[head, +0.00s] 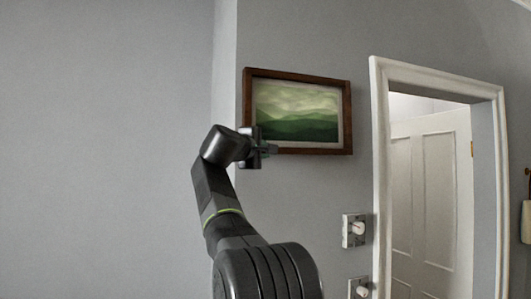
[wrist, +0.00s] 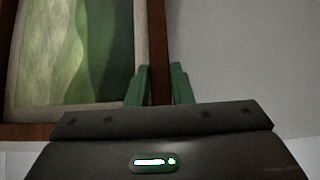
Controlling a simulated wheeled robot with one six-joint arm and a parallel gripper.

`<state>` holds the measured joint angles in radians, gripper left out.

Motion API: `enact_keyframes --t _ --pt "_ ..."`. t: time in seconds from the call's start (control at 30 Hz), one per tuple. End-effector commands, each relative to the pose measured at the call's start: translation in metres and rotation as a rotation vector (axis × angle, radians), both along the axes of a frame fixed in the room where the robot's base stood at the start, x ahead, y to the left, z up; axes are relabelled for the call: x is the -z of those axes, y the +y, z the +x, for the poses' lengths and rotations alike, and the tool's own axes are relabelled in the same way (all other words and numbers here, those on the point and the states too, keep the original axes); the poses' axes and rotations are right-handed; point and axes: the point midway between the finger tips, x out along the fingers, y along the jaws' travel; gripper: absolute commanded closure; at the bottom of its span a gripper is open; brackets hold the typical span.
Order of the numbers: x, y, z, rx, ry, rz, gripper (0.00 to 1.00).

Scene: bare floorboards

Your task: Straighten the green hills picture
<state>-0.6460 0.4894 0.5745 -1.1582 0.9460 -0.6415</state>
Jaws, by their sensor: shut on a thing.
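The green hills picture (head: 297,111) hangs on the grey wall in a dark brown wooden frame (head: 348,118) with a pale mat. In the head view its top edge slopes down to the right, as does the door frame's top; I cannot tell its exact tilt. My gripper (head: 270,149) is at the frame's lower left corner and hides part of it. In the wrist view the frame's wooden edge (wrist: 159,35) runs between the two green fingers (wrist: 160,78), and my gripper is shut on it.
A white door frame (head: 381,170) with a panelled door (head: 425,190) stands to the right. Two wall fittings with round knobs, an upper one (head: 354,230) and a lower one (head: 359,288), sit below the picture. The wall to the left is bare.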

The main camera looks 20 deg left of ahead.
Motion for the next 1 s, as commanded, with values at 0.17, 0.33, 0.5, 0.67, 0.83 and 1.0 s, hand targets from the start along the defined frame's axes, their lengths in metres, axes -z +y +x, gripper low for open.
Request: enact_keyframes --t 0.17,0.33,0.5,0.67,0.83,1.0 --pt "0.000 0.000 0.000 -0.001 -0.001 0.000 1.00" --pt "0.000 0.000 0.000 -0.001 -0.001 0.000 0.58" --pt "0.000 0.000 0.000 -0.001 -0.001 0.000 0.58" --pt "0.001 0.001 -0.003 -0.001 -0.001 0.000 0.58" --pt "0.003 0.005 -0.024 -0.005 -0.002 0.001 0.58" --pt "0.004 0.013 -0.063 -0.006 -0.002 0.002 0.58"
